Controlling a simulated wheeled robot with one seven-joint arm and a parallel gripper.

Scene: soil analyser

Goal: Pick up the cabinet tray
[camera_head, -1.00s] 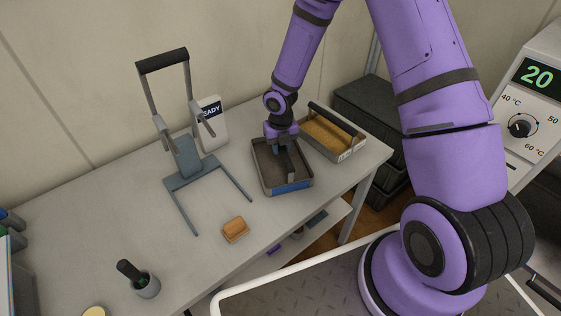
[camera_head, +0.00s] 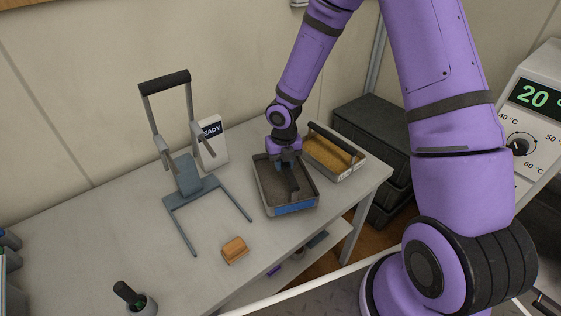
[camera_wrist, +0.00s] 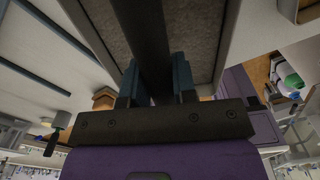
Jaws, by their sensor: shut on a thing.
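The cabinet tray (camera_head: 295,208), a grey open tray with a blue front panel and a dark handle bar, is at the right part of the grey table. My gripper (camera_head: 289,170) reaches down into it from above and is shut on the handle. In the wrist view the two blue-grey fingers (camera_wrist: 157,82) sit on either side of the dark handle, and the tray's grey inside (camera_wrist: 205,30) fills the upper middle. The tray looks level. I cannot tell whether its underside touches the table. The fingers partly hide the handle.
A second tray (camera_head: 345,177) with yellow grain and a dark handle stands close behind to the right. A grey press frame (camera_head: 188,178) stands left, with a white READY panel (camera_head: 212,145) behind it. An orange block (camera_head: 234,251) lies in front. Dark crates (camera_head: 372,122) stand beyond the table's right edge.

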